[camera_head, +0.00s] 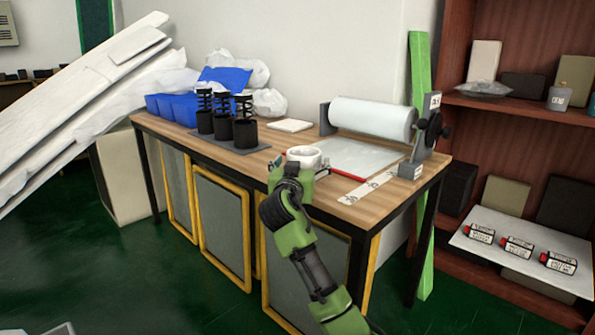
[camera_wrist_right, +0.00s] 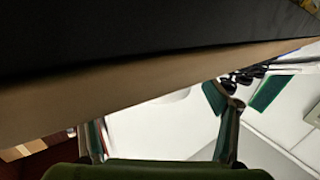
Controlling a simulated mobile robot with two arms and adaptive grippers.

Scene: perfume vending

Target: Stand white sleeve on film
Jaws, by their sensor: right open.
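The white sleeve (camera_head: 304,153) is a short, wide white ring with its open end up. It shows at the left end of the film sheet (camera_head: 358,156), which lies flat on the wooden table. Whether it rests on the film or on bare wood is hard to tell. My right gripper (camera_head: 296,171) is open at the table's front edge, right by the sleeve and hiding its lower front. In the right wrist view my fingers (camera_wrist_right: 164,137) are spread, with a pale surface beyond them that I cannot identify. My left gripper is not in view.
A film roll (camera_head: 370,117) sits on a stand behind the sheet. A white marked strip (camera_head: 367,187) lies to its right. Black springs on cups (camera_head: 222,127) stand on a plate at left. A white pad (camera_head: 289,125) lies behind. A shelf (camera_head: 530,115) stands at right.

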